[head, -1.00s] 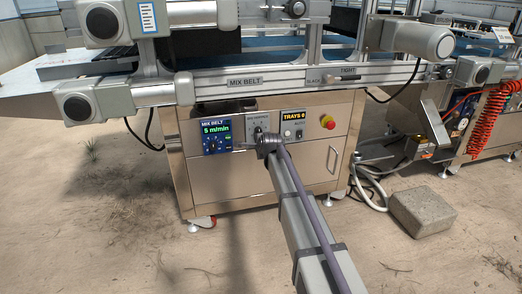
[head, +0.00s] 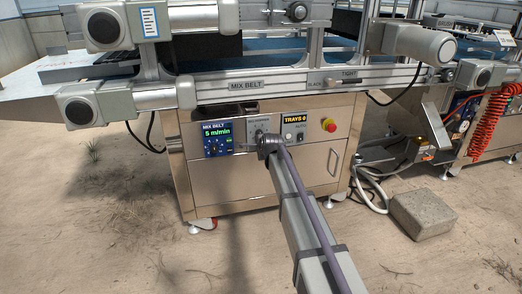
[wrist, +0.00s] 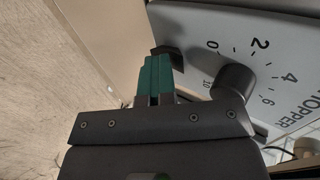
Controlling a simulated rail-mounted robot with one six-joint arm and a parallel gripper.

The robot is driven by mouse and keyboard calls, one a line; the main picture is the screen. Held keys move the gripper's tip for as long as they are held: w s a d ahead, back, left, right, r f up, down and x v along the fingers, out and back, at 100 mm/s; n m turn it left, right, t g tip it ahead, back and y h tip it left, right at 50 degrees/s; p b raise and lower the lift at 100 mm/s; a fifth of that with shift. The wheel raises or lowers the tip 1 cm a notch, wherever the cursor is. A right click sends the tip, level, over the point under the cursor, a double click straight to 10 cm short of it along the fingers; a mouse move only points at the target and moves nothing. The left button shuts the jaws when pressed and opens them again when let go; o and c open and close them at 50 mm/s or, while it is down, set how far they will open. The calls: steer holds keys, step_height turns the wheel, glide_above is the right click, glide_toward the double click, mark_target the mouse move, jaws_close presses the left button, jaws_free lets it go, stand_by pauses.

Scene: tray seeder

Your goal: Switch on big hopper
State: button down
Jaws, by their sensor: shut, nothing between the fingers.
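The hopper panel (wrist: 200,30) fills the upper right of the wrist view, with a dial numbered 0 to 10 and lettering ending in "HOPPER". A round black knob (wrist: 233,85) stands at the dial. My gripper (wrist: 158,62) is shut, its green fingers together and empty, left of the knob. A small black angular part (wrist: 167,57) lies at the fingertips; I cannot tell whether they touch it. In the head view, my gripper (head: 262,145) is in front of the lower part of a grey control plate (head: 259,126) and hides some of it.
Left of the plate is the blue MIX BELT display (head: 217,139) reading 5 m/min. To its right are the TRAYS display (head: 294,118) and a red emergency button (head: 329,124). The conveyor rail (head: 290,82) runs above. A concrete block (head: 423,215) lies on the floor at right.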

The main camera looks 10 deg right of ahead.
steer(key=shift+w+r, duration=0.2)
steer(key=shift+r, duration=0.1)
steer(key=s+f+p+v, duration=0.1)
steer(key=p+v, duration=0.4)
steer(key=v, duration=0.8)
steer(key=shift+s+f+p, duration=0.3)
steer(key=shift+s+f, duration=0.1)
steer(key=shift+s, duration=0.05)
steer(key=shift+s+f+b, duration=0.25)
steer(key=shift+f+b, duration=0.15)
steer(key=shift+b, duration=0.15)
